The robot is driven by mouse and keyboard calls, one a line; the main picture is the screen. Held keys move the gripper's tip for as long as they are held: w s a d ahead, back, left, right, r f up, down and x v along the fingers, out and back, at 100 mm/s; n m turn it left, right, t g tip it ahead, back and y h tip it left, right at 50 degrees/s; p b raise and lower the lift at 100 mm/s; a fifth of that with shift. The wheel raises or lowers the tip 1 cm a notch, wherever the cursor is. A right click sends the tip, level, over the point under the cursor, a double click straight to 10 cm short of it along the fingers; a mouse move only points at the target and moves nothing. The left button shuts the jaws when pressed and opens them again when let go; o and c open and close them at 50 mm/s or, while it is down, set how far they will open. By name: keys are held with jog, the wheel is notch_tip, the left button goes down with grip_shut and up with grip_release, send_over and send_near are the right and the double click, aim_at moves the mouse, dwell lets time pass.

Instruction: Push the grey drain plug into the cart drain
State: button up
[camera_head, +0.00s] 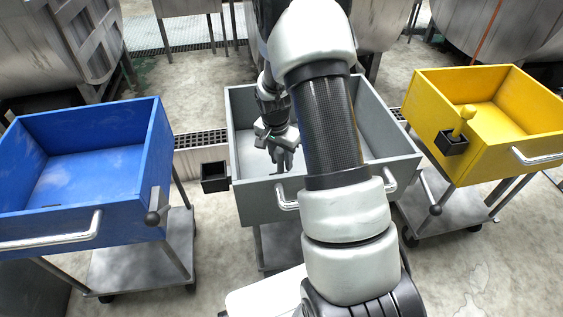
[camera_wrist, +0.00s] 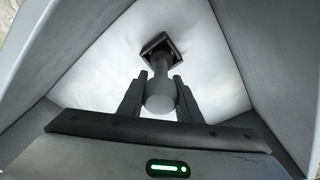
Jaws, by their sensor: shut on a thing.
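The grey drain plug (camera_wrist: 160,95) shows in the wrist view, with its round knob toward the camera and its narrower stem pointing away. My gripper (camera_wrist: 157,88) is shut on it, one dark finger on each side. The square dark-rimmed drain (camera_wrist: 153,45) lies just beyond the stem, in the pale floor of the grey cart. The stem's far end overlaps the drain opening; I cannot tell how deep it sits. In the head view my gripper (camera_head: 283,160) points down inside the grey cart (camera_head: 392,165). The plug cannot be made out clearly there.
The grey cart's walls surround my gripper closely. An empty black holder (camera_head: 215,177) hangs on its left side. A blue cart (camera_head: 90,215) stands left. A yellow cart (camera_head: 500,130) stands right, with a yellow plug (camera_head: 463,120) in its holder. Steel drums stand behind.

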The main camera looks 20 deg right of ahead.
jog(key=shift+f, duration=0.3)
jog(key=shift+f, duration=0.1)
jog(key=shift+f, duration=0.15)
jog(key=o, duration=1.1)
jog(key=shift+r, duration=0.2)
